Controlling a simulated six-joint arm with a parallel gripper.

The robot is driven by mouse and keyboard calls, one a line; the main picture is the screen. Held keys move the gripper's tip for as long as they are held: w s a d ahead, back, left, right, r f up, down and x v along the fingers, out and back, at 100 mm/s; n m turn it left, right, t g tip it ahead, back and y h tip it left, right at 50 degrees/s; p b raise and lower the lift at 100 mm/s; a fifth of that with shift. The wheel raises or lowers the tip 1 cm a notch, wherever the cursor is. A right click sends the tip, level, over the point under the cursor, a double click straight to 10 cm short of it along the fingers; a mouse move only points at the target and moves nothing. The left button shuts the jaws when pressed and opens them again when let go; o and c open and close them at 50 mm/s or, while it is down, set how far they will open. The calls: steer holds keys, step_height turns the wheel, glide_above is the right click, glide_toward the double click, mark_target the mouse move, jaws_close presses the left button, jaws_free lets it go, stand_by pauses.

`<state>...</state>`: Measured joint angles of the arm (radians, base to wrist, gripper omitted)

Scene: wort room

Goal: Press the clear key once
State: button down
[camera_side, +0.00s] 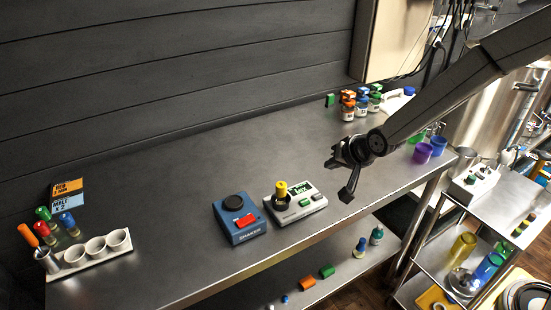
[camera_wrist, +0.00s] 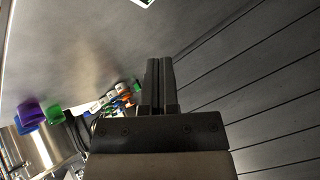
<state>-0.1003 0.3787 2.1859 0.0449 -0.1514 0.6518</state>
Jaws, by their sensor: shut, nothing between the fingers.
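The key labels are too small to read, so I cannot tell which one is clear. A yellow-capped vial (camera_side: 281,189) stands upright in its dark round holder. My gripper (camera_side: 345,198) is to the right of the device, apart from it and above the bench. Its fingers are together and empty in the wrist view (camera_wrist: 160,62). A sliver of a pale thing shows at that view's top edge.
A blue shaker (camera_side: 248,234) stands left of the device. A white rack (camera_side: 119,251) with cups and capped tubes stands at far left. The bench between rack and shaker is clear.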

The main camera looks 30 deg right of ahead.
mark_target(319, 197)
steer(key=shift+w+a+m+t, duration=0.2)
steer(key=shift+w+a+m, duration=0.05)
steer(key=shift+w, duration=0.35)
steer(key=shift+w+a+m+t, duration=0.2)
steer(key=shift+w+m, duration=0.05)
steer(key=shift+w, duration=0.3)
steer(key=shift+f, duration=0.1)
steer(key=shift+f, duration=4.3)
steer(key=shift+f, duration=0.85)
steer(key=shift+r, duration=0.8)
steer(key=shift+r, duration=0.1)
steer(key=shift+r, duration=2.45)
